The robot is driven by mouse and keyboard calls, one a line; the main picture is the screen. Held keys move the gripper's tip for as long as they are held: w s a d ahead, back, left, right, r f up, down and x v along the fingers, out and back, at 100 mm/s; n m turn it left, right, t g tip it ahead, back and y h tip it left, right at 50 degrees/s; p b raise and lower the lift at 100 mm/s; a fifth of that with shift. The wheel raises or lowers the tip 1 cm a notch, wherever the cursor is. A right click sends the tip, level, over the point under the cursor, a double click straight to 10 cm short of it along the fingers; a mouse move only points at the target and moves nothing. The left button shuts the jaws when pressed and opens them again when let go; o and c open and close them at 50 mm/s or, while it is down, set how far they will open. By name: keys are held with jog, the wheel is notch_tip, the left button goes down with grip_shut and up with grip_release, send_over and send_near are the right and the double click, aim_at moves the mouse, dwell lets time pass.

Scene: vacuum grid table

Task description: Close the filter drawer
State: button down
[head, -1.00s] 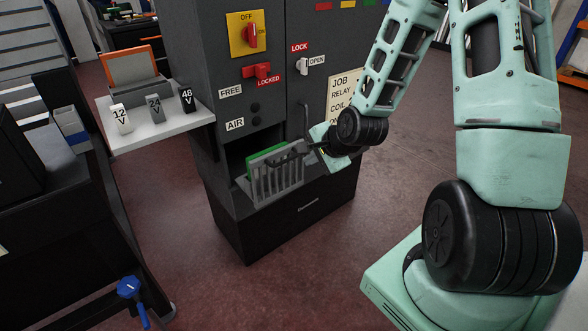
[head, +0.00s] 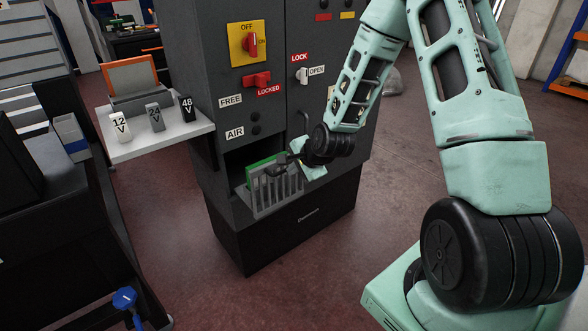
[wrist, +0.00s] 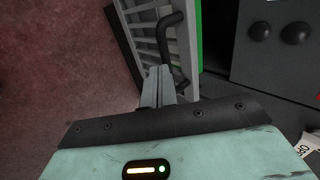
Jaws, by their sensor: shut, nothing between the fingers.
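The filter drawer (head: 283,194) has a grey slatted front and a green filter panel (head: 262,164) behind it. It sticks out, tilted, from the opening low in the dark cabinet (head: 228,192). In the wrist view its slatted front (wrist: 145,18) and a dark bent handle (wrist: 178,45) lie just past my fingers. My gripper (head: 277,171) is at the upper part of the drawer front in the head view. In the wrist view my gripper (wrist: 158,72) is shut and empty, its tips beside the handle. I cannot tell whether they touch. The gripper partly hides the drawer's top.
The cabinet carries a yellow switch plate (head: 240,52), a red LOCKED handle (head: 257,79) and AIR knobs (head: 256,124). A white side shelf (head: 150,145) with labelled 12, 24 and 48 V blocks juts left. A dark bench (head: 75,190) stands at left. The floor in front is clear.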

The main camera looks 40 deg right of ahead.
jog(key=shift+w, duration=0.1)
jog(key=w, duration=1.3)
jog(key=shift+w+a+p, duration=0.15)
jog(key=shift+a+p, duration=0.05)
jog(key=shift+p, duration=0.1)
